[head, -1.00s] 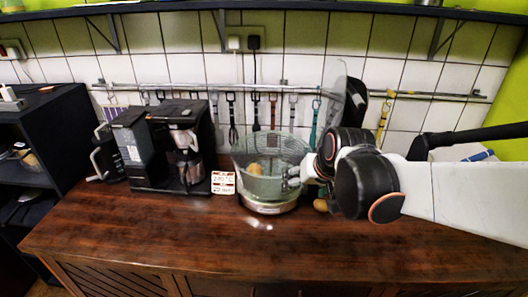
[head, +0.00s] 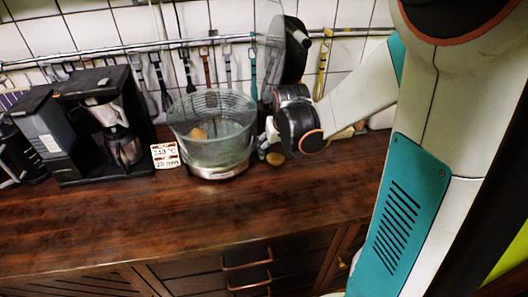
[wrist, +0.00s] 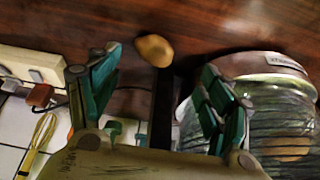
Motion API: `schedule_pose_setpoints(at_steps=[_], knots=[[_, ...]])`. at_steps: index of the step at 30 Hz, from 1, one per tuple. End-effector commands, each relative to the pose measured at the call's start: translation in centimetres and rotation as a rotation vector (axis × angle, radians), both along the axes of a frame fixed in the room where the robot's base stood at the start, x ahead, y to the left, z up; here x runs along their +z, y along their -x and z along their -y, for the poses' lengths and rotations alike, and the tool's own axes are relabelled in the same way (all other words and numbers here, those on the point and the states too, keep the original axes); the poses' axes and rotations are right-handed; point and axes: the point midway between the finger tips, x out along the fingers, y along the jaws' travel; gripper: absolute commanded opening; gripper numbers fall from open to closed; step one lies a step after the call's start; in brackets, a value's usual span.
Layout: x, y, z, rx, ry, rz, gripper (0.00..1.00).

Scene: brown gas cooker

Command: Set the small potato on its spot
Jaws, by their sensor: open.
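One brown potato (head: 275,158) lies on the wooden counter just right of the kitchen scale (head: 215,172). It also shows in the wrist view (wrist: 154,50), ahead of my fingers. Another potato (head: 198,133) is inside the clear glass bowl (head: 236,148) that stands on the scale; it shows through the glass in the wrist view (wrist: 288,148). I cannot tell for sure which potato is the small one. My gripper (head: 266,146) is right of the bowl, close to the counter potato. Its teal fingers (wrist: 160,68) are open and empty, with the potato apart from them. No marked spot is clearly visible.
A black coffee maker (head: 95,125) and a small display card (head: 165,155) stand left of the bowl. Utensils hang from a wall rail (head: 140,47) behind. A dark pan (head: 290,50) hangs behind my gripper. The counter front (head: 180,215) is clear.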

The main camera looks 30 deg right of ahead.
Motion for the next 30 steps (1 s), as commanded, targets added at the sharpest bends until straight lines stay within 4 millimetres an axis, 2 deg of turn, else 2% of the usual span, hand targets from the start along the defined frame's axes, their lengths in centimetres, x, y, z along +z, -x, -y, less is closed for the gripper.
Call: schedule_pose_setpoints(at_steps=[1,3,13,22,30], knots=[[-1.0,-0.3,0.1,0.0,0.0,0.0,0.73],[-1.8,-0.7,0.2,0.0,0.0,0.0,0.73],[-3.5,-1.3,0.6,-0.001,0.0,0.0,0.73],[-7.2,-2.9,1.7,0.0,0.0,0.001,0.73],[-7.4,-3.1,1.7,0.0,0.0,0.0,0.73]])
